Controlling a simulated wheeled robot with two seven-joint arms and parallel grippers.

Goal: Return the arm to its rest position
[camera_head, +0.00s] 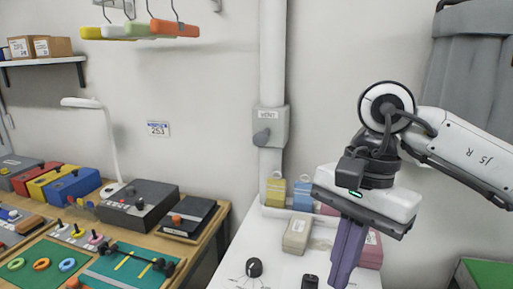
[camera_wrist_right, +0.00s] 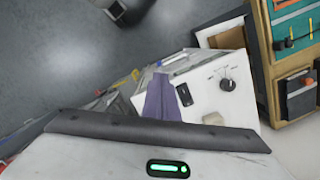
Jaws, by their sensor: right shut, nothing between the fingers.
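My right arm (camera_head: 468,150) comes in from the right in the head view, raised and bent at a round joint. My right gripper (camera_head: 342,280) hangs down from it over the white cabinet top, with its purple fingers shut and nothing between them. In the right wrist view the shut fingers (camera_wrist_right: 158,82) point at the white cabinet. My left arm and left gripper are in neither view.
A white cabinet (camera_head: 232,262) with a black knob (camera_head: 254,267) stands below the gripper. Yellow (camera_head: 276,191) and blue (camera_head: 303,195) tagged items and a beige box (camera_head: 297,234) sit near it. A wooden workbench (camera_head: 212,240) with tools stands left. Grey floor (camera_wrist_right: 50,60) is open.

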